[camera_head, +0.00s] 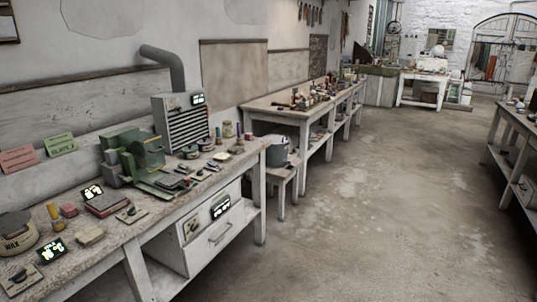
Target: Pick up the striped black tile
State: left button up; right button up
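I cannot make out a striped black tile for certain. Several small dark flat pieces (172,181) lie on the near workbench (113,232), right of a green machine (132,155); they are too small to tell stripes. A dark panel with bright markings (51,250) is at the bench's near left, and a similar one (92,192) sits farther back. Neither of my grippers is in view.
A WAX tin (17,231) stands at the near left. A grey slatted unit with a pipe (184,122) stands behind the bench items. A grey pot (277,150) sits on a stool. More benches line the left and right. The concrete floor (390,200) between them is clear.

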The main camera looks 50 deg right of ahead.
aim_at(235, 149)
jog(key=i+l+z, duration=0.9)
jog(key=k+j, duration=0.1)
